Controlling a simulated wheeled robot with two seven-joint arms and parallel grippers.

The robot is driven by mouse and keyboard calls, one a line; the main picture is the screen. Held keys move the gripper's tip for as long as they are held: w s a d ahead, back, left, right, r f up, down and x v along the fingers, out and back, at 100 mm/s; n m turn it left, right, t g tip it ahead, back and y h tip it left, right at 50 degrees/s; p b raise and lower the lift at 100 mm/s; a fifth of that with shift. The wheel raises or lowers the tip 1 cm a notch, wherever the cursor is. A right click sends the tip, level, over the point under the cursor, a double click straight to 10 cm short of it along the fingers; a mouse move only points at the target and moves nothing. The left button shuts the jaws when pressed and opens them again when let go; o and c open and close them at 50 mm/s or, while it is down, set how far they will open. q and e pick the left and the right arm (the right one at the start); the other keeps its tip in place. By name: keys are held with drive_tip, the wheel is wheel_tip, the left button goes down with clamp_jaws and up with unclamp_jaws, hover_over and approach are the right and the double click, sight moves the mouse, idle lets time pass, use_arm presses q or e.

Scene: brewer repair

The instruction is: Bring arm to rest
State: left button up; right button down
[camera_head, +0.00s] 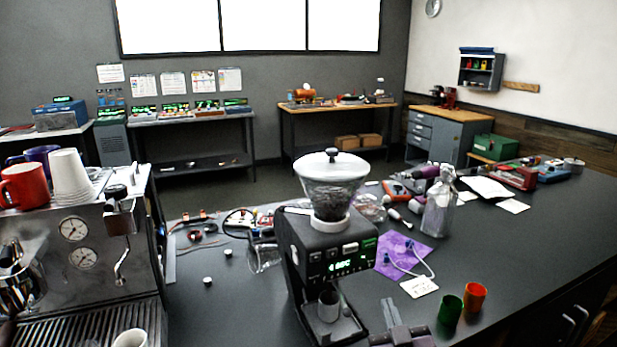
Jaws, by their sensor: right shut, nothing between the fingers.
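My right gripper (391,308) shows at the bottom, right of centre, over the dark worktop (520,245). Its fingers are together and hold nothing. It is just right of the black coffee grinder (300,245), which has a clear hopper (332,190) with dark beans and a metal cup (329,306) at its front. I cannot tell how far above the worktop the gripper is. My left gripper is not in view.
A steel espresso machine (75,285) with red mug (22,186) and white cups (70,177) stands left. A green cup (450,310) and an orange cup (474,296) stand right of the gripper. A purple mat (403,254) lies behind. The worktop's right side is mostly clear.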

drive_tip(key=s+f+g, duration=0.9)
drive_tip(key=s+f, duration=0.1)
drive_tip(key=s, duration=0.1)
drive_tip(key=s+d+f+g, duration=0.25)
drive_tip(key=s+g, duration=0.45)
drive_tip(key=s, duration=0.8)
wheel_tip(320, 180, down, 31)
drive_tip(key=s+g, duration=0.1)
drive_tip(key=s, duration=0.1)
drive_tip(key=s+d+f+g, duration=0.1)
drive_tip(key=s+d+f, duration=0.1)
drive_tip(key=s+f, duration=1.6)
drive_tip(key=shift+s+d+h+b, duration=0.3)
drive_tip(key=shift+s+b, duration=0.15)
drive_tip(key=shift+s, duration=0.1)
drive_tip(key=shift+f, duration=0.1)
